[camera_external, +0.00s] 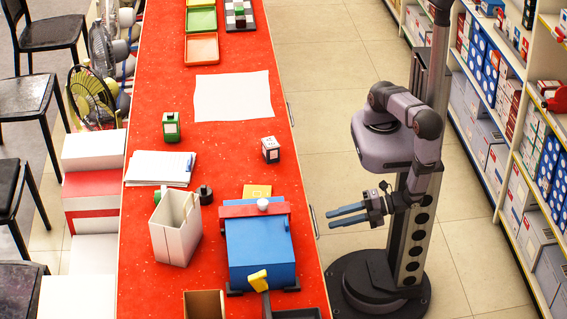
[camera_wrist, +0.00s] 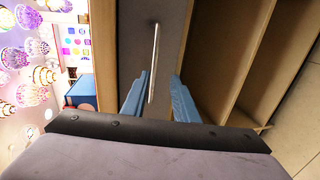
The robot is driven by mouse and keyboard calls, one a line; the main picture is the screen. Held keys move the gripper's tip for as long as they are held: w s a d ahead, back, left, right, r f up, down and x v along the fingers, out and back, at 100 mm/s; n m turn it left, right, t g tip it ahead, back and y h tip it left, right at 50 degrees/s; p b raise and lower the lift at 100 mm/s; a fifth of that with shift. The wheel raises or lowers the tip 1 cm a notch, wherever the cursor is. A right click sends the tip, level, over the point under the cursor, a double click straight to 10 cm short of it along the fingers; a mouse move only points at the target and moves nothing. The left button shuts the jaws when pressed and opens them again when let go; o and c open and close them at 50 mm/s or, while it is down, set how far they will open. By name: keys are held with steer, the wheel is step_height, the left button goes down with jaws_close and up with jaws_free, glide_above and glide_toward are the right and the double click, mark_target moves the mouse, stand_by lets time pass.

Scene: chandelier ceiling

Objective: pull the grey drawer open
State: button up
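The grey drawer front (camera_wrist: 138,30) shows in the wrist view, turned on its side, with a thin light bar handle (camera_wrist: 154,60). It looks shut. In the external view only the handle (camera_external: 314,222) on the counter's right side shows; the drawer's face is hidden by the viewing angle. My gripper (camera_external: 329,218) is just right of that handle, its blue fingers pointing left toward it. In the wrist view my gripper (camera_wrist: 158,76) is open, with the handle appearing between its two fingers. I cannot tell whether either finger touches it.
The red counter (camera_external: 228,145) holds a blue box (camera_external: 258,250), a white bin (camera_external: 175,230) and small items. Open wooden compartments (camera_wrist: 228,60) adjoin the drawer. Another handle (camera_external: 290,113) is farther along the counter. Stocked shelves (camera_external: 500,130) stand at right; the tiled floor (camera_external: 325,80) between is clear.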

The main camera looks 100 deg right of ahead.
mark_target(314, 220)
steer(key=shift+r+b+x, duration=0.2)
steer(key=shift+b+x, duration=0.25)
steer(key=shift+x, duration=0.8)
steer(key=shift+r+b+x, duration=0.2)
steer(key=shift+b+x, duration=0.3)
steer(key=shift+x, duration=0.7)
steer(key=shift+r+b+x, duration=0.2)
steer(key=shift+b+x, duration=0.25)
steer(key=shift+x, duration=0.8)
steer(key=shift+w+a, duration=0.15)
jaws_close()
